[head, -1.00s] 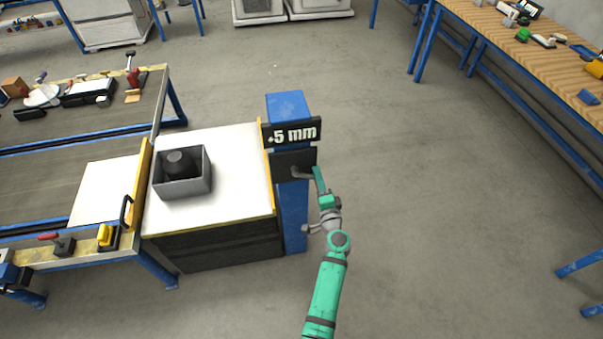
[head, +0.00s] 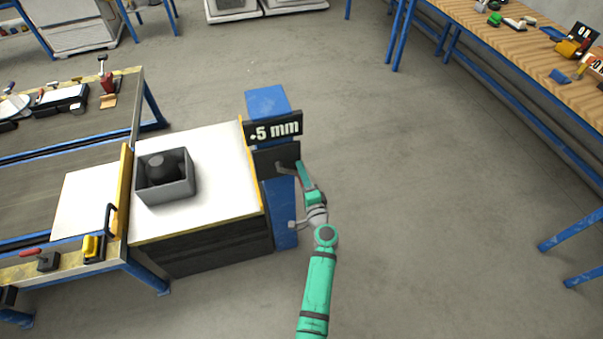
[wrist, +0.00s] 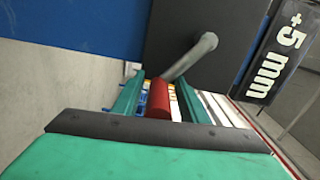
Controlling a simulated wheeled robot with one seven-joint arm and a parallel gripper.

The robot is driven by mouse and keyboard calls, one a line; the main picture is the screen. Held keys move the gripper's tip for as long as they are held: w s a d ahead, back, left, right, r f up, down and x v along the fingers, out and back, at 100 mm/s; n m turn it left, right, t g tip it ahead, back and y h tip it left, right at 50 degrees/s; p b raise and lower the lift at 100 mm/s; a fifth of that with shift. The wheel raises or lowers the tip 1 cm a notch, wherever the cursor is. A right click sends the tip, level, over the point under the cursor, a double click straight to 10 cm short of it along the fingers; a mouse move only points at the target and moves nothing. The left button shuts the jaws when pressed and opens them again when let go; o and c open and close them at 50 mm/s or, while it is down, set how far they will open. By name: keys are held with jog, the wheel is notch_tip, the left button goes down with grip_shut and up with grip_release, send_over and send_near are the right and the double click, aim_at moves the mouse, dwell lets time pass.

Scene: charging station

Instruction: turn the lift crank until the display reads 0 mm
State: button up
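The display (head: 274,130) on top of the blue lift post (head: 284,212) reads +5 mm, and it reads the same in the wrist view (wrist: 282,48). The grey crank arm (wrist: 190,57) comes out of a dark plate (head: 274,158) below the display and ends in a red handle (wrist: 158,99). My gripper (wrist: 160,88) has one green finger on each side of the red handle. Thin gaps show between the fingers and the handle, so it looks open around it. In the head view my gripper (head: 303,172) hides the handle.
A white-topped platform (head: 218,180) left of the post carries a grey open box (head: 166,190) with a dark round part inside. A workbench (head: 75,140) with tools adjoins it. A wooden bench (head: 480,45) stands far right. The floor right of my arm is clear.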

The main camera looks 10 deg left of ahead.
jog(key=shift+s+d+r, duration=0.1)
jog(key=shift+s+d, duration=0.1)
jog(key=v, duration=1)
jog(key=shift+s, duration=0.15)
jog(key=shift+d, duration=0.1)
